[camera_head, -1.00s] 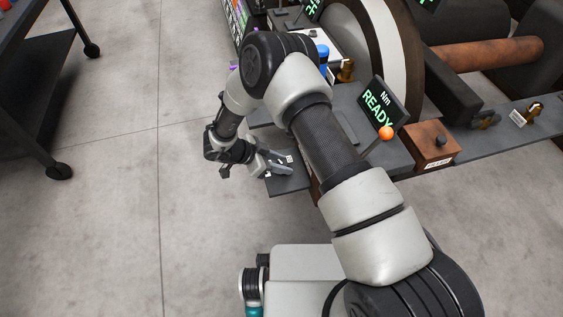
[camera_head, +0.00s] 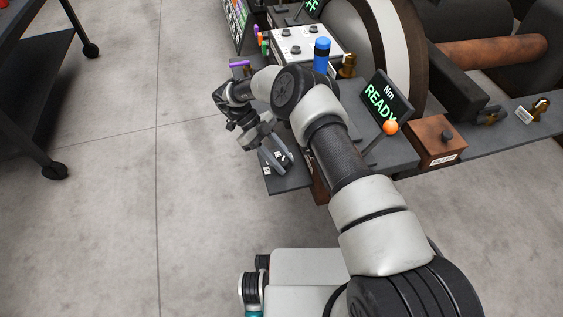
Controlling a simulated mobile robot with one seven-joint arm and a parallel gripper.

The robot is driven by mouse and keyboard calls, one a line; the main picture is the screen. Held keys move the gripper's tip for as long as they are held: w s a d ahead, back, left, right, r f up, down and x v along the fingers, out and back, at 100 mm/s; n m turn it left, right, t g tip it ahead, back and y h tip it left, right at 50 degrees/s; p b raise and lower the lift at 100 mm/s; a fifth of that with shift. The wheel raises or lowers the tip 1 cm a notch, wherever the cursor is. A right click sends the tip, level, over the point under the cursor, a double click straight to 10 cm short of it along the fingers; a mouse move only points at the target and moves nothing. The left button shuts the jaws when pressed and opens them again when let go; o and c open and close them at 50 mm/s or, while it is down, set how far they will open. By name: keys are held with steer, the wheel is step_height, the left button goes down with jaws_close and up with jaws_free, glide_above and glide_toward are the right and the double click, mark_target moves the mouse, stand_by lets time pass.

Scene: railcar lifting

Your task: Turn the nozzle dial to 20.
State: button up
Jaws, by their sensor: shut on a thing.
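My gripper (camera_head: 278,164) is at the near left corner of a dark plate (camera_head: 291,184), with its fingers pointing down to it. It is shut on what appears to be the nozzle dial, which the fingers almost wholly hide. Small white labels (camera_head: 267,170) show beside the fingers. They are too small to read, so I cannot tell the dial's setting.
Behind are a white panel (camera_head: 318,60) with dark knobs and a blue cylinder (camera_head: 321,55). To the right stand a display reading "Nm READY" (camera_head: 388,97), an orange ball-topped lever (camera_head: 390,127) and a brown box (camera_head: 436,137). A dark cart (camera_head: 45,110) stands left; floor between is clear.

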steer(key=shift+m+g+y, duration=1)
steer(key=shift+m+g, duration=0.1)
steer(key=shift+m, duration=0.8)
steer(key=o, duration=1)
steer(key=shift+o, duration=0.2)
